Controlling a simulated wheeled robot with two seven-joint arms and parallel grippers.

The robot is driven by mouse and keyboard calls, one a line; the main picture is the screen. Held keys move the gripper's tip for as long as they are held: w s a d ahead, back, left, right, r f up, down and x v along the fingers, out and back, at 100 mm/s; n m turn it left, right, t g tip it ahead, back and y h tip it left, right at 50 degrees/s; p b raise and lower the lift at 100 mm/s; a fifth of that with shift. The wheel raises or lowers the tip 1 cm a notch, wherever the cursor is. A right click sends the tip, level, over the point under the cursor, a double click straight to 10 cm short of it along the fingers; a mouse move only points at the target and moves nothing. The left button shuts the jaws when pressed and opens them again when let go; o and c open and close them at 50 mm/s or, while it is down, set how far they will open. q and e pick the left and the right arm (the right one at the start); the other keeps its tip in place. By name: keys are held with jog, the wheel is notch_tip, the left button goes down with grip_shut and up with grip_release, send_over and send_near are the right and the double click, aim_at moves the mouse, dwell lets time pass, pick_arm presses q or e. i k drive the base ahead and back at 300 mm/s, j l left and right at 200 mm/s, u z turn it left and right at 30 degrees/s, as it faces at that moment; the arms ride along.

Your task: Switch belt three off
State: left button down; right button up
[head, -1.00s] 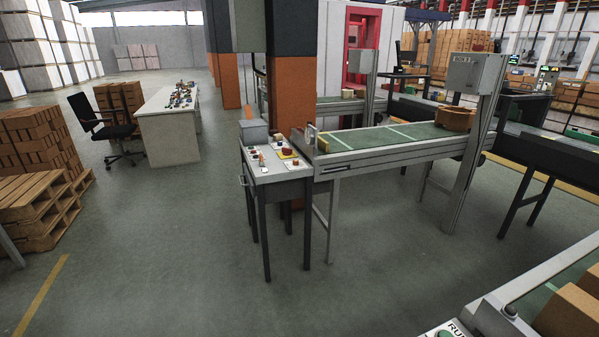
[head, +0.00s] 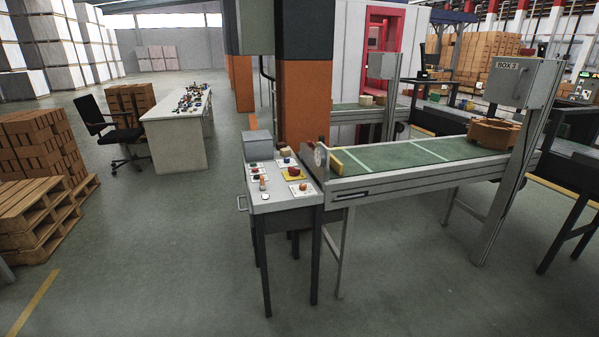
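A small control stand (head: 283,203) with a light top is ahead, near the middle of the head view. Its top carries several small controls, among them a red button on a yellow plate (head: 293,172) and an orange control (head: 263,183). Their labels are too small to read. A green conveyor belt (head: 400,152) runs right from the stand. A grey box on a post (head: 516,82) beside it reads what looks like "BOX 3". Neither of my grippers shows in the head view.
An orange and dark pillar (head: 307,105) stands behind the control stand. A white desk (head: 178,135) and a black chair (head: 107,130) are at the left. The floor (head: 160,260) before the stand is clear.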

aim_at(293, 171)
jog(key=i+z, duration=0.25)
jog(key=z, duration=0.15)
jog(key=i+j+z, duration=0.2)
jog(key=z, duration=0.15)
jog(key=i+j+z, duration=0.2)
jog(key=z, duration=0.2)
jog(key=i+j, duration=0.4)
jog(key=j, duration=0.15)
jog(key=i+j+z, duration=0.15)
jog(key=i+j, duration=0.3)
jog(key=j, duration=0.1)
